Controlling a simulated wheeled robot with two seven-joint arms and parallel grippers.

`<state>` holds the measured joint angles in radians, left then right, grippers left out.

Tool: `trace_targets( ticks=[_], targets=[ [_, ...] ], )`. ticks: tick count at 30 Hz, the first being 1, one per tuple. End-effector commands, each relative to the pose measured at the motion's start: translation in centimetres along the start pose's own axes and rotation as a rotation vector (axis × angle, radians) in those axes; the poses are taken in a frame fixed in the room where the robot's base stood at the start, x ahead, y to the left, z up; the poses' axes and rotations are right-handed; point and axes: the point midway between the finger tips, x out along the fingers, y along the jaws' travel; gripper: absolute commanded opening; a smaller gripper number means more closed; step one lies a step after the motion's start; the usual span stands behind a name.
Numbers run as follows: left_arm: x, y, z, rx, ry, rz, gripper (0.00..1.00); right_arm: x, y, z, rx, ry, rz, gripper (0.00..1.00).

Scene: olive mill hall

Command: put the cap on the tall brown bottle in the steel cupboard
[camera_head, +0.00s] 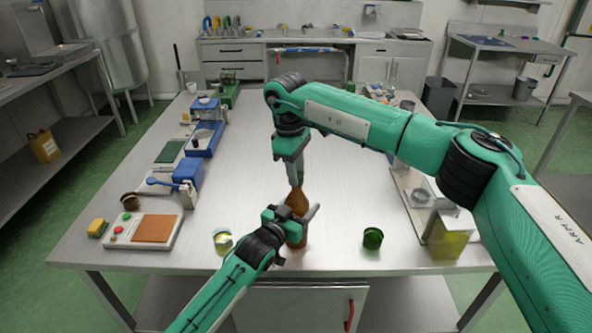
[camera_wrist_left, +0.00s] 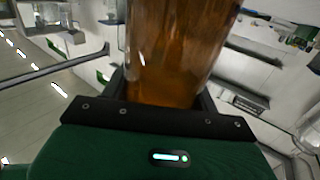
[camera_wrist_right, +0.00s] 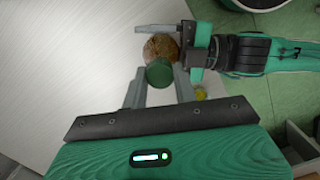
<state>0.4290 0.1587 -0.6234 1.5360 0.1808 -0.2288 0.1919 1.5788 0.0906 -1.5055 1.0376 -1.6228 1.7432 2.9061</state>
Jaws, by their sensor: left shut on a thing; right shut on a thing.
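The tall brown bottle (camera_head: 297,203) stands upright near the table's front edge. My left gripper (camera_head: 289,223) is shut around its body, which fills the left wrist view (camera_wrist_left: 175,50). My right gripper (camera_head: 296,180) is above the bottle, pointing down. It is shut on a dark green cap (camera_wrist_right: 159,72), which is over the bottle's top in the right wrist view. The fingers hide the joint, so I cannot tell whether cap and neck touch. A pale cupboard (camera_head: 290,308) with a red handle shows under the table front; its door appears shut.
A green lidded jar (camera_head: 373,238) and a small glass jar (camera_head: 222,241) stand either side of the bottle. The table's middle is clear.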

Motion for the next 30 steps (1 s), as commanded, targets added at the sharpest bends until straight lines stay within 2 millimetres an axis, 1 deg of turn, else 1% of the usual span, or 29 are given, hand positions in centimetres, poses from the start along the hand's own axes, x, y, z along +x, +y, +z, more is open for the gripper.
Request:
trace_targets(
  ticks=[3,10,11,12,14,23,26,30],
  targets=[
    [0.0,0.1,0.1,0.001,0.000,0.001,0.00,-0.1,0.1,0.0,0.030,0.002,0.000,0.08],
    [0.0,0.1,0.1,0.001,0.000,0.001,0.00,-0.1,0.2,0.0,0.029,0.002,0.001,0.08],
    [0.0,0.1,0.1,0.001,0.000,0.001,0.00,-0.1,0.2,0.1,0.029,0.002,0.001,0.32],
    [0.0,0.1,0.1,0.001,0.000,0.001,0.00,-0.1,0.2,0.1,0.029,0.002,0.001,0.40],
    [0.0,0.1,0.1,0.001,0.000,0.001,0.00,-0.1,0.1,0.1,0.028,0.001,0.000,0.50],
    [0.0,0.1,0.1,0.000,-0.001,0.001,0.00,-0.1,0.1,0.0,0.026,0.001,-0.001,0.50],
    [0.0,0.1,0.1,0.000,-0.001,0.001,0.00,-0.8,0.1,0.1,0.025,0.002,0.000,0.50],
    [0.0,0.1,0.1,-0.001,-0.001,0.001,0.00,-2.6,0.1,0.3,0.025,0.001,0.001,0.50]
  ],
)
